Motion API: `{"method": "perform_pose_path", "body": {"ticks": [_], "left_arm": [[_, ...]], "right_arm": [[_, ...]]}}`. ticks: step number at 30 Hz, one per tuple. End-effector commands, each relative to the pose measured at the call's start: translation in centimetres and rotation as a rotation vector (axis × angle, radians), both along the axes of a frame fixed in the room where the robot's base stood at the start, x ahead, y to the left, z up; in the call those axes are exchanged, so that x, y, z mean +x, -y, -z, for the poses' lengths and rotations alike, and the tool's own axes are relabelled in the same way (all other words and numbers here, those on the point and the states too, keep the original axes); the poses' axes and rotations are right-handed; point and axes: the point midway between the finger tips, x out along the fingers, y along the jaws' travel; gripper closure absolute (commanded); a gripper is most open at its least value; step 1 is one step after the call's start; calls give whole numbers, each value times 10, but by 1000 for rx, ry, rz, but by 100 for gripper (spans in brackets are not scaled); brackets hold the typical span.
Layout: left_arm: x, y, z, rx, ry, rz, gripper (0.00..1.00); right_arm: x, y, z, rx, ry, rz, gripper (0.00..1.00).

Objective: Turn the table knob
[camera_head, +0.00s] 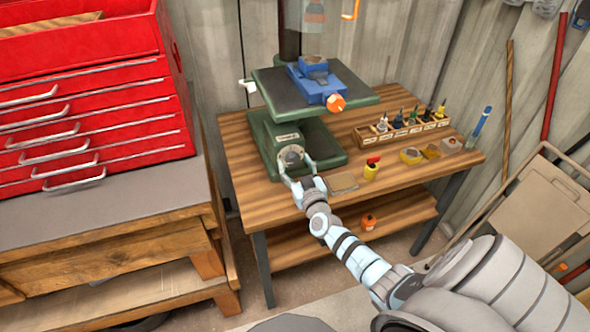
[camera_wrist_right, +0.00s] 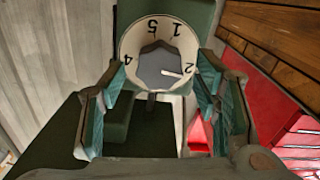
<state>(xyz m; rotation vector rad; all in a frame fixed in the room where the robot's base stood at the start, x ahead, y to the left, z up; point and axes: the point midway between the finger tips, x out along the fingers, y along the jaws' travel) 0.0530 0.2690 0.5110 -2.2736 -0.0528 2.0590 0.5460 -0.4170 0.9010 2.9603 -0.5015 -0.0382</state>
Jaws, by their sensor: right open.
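The knob (camera_head: 291,155) is a round grey part on the front of the green machine base (camera_head: 264,136), which stands on the wooden workbench (camera_head: 235,150). In the right wrist view, the grey knob (camera_wrist_right: 165,68) sits inside a pale dial ring marked with the numbers 1, 2, 4 and 5. A light pointer mark on the knob is near the 2. My right gripper (camera_head: 298,170) is open in front of the knob. In the right wrist view its fingers (camera_wrist_right: 160,85) stand on either side of the dial. I cannot tell whether they touch it. My left gripper is not in view.
Above the base is a dark machine plate (camera_head: 267,85) with a blue vise (camera_head: 320,85). A red tool chest (camera_head: 90,110) stands at the left.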

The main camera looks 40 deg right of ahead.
Motion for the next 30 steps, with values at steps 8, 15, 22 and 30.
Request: {"method": "perform_pose_path", "body": {"ticks": [8,15,22,30], "left_arm": [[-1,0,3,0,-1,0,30],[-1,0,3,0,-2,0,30],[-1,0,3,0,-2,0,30],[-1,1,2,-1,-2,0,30]], "right_arm": [[7,3,-1,0,0,0,44],[7,3,-1,1,0,0,71],[7,3,-1,2,1,0,92],[7,3,-1,49,16,0,92]]}}
